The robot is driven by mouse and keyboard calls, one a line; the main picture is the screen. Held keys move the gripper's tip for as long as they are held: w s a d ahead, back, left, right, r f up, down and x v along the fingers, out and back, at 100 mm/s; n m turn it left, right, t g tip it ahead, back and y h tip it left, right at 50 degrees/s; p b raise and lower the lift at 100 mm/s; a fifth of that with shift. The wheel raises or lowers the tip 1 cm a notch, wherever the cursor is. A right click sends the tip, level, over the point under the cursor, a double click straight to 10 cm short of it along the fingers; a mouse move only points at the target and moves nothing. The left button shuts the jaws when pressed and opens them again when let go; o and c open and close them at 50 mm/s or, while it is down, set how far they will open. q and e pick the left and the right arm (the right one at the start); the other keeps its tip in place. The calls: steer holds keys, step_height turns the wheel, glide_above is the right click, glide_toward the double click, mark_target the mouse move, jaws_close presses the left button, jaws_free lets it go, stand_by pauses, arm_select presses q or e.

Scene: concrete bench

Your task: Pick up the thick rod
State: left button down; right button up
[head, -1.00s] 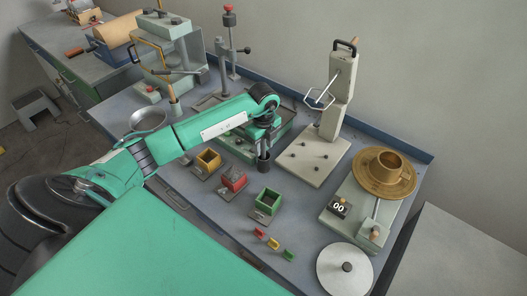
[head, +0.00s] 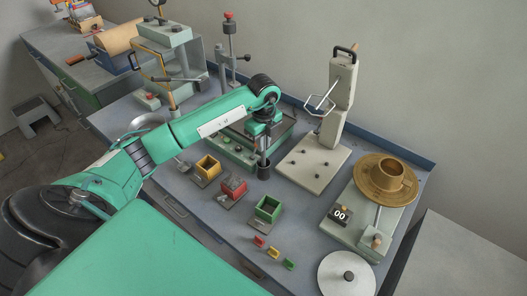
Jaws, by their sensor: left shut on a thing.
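My left gripper (head: 264,138) is above the bench in front of the green-grey fixture, pointing down. It is shut on a slim upright grey shaft, which I take as the thick rod (head: 264,154). The rod's upper part is hidden by the gripper. Its lower end meets a short dark cylinder (head: 264,172); I cannot tell whether it is inside it or only in front of it. My right gripper is not in view.
Yellow (head: 207,167), red (head: 233,189) and green (head: 268,208) open boxes stand close in front. A pale stand (head: 312,162) is right of the gripper. A brass cup (head: 390,173) and a round grey disc (head: 346,275) are farther right.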

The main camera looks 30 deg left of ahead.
arm_select(q)
step_height(320, 180, up, 14)
steer(key=shift+b, duration=0.9)
steer(key=shift+r, duration=0.75)
steer(key=shift+d, duration=0.1)
